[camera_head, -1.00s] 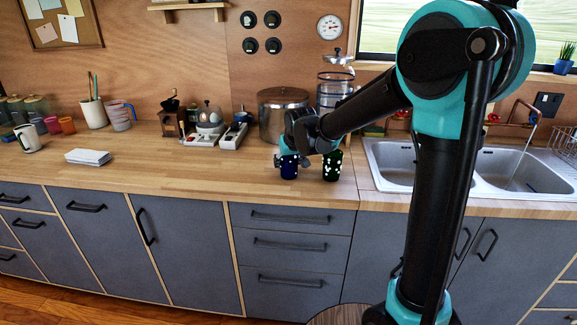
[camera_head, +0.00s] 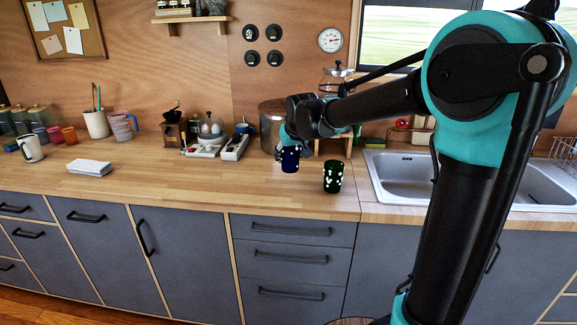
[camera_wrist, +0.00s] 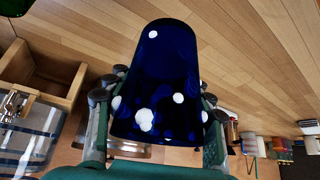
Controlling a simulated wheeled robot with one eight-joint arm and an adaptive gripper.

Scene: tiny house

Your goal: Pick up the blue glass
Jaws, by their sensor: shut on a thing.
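The blue glass (camera_head: 290,160) is dark blue with white dots. In the wrist view the blue glass (camera_wrist: 165,80) fills the middle, between the fingers of my gripper (camera_wrist: 158,112). In the head view my gripper (camera_head: 284,140) is shut on the glass from behind and above, partly hidden by my own wrist. The glass looks held slightly above the wooden counter. A dark green glass with white dots (camera_head: 333,177) stands on the counter to its right, apart from it.
A large metal pot (camera_head: 271,125) stands close behind my gripper. An egg cooker (camera_head: 210,128) and a coffee grinder (camera_head: 172,127) stand further left. The sink (camera_head: 410,175) is to the right. The counter (camera_head: 200,185) in front of the glass is clear.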

